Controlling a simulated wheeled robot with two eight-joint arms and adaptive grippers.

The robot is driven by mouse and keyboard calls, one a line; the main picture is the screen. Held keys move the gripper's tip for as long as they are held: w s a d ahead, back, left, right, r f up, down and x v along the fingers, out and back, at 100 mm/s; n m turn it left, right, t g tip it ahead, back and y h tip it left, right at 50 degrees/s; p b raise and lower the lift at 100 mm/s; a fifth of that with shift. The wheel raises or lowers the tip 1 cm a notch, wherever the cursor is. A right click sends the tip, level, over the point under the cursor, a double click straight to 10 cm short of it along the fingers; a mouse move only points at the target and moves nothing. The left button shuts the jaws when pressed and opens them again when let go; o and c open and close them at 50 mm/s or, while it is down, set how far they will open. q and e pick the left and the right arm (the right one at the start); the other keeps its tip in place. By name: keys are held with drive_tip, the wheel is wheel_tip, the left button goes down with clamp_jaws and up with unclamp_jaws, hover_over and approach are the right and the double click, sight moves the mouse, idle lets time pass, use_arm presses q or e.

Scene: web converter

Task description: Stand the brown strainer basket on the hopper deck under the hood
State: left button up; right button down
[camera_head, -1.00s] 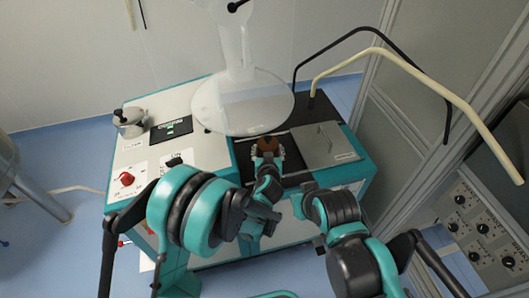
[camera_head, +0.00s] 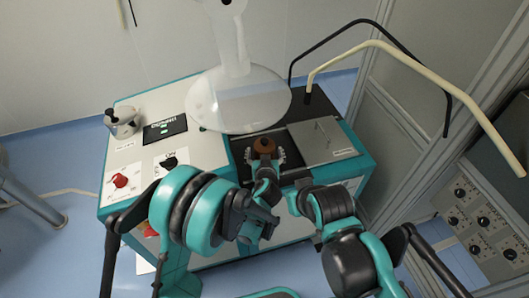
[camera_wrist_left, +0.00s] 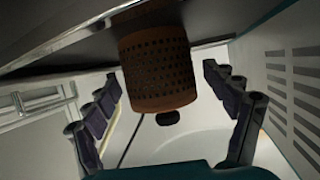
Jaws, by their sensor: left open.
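The brown strainer basket (camera_head: 265,146), a perforated cylinder with a dark knob, stands on the dark hopper deck (camera_head: 240,163), just below the hood's near rim in the head view. In the left wrist view, which is upside down, the basket (camera_wrist_left: 157,70) meets the deck (camera_wrist_left: 75,35) at its flat end, its knob pointing away from the deck. My left gripper (camera_head: 266,156) is open, with its fingers (camera_wrist_left: 160,75) apart on either side of the basket and gaps showing. The clear hood (camera_head: 238,100) hangs above the deck.
A grey metal plate (camera_head: 322,140) lies right of the basket. The white control top with a red knob (camera_head: 121,181) and a small display (camera_head: 165,128) is on the left. A black bent tube (camera_head: 340,32) and a cream bent tube (camera_head: 405,50) arch over the right side.

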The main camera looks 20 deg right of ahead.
use_arm(q)
drive_tip(key=p+v, duration=0.2)
drive_tip(key=v, duration=0.8)
drive_tip(key=shift+s+r+p, duration=0.15)
drive_tip(key=shift+s+p, duration=0.2)
drive_tip(key=shift+s, duration=0.05)
drive_tip(key=shift+s+a+r, duration=0.2)
drive_tip(key=shift+s+r, duration=0.05)
drive_tip(key=shift+s, duration=0.3)
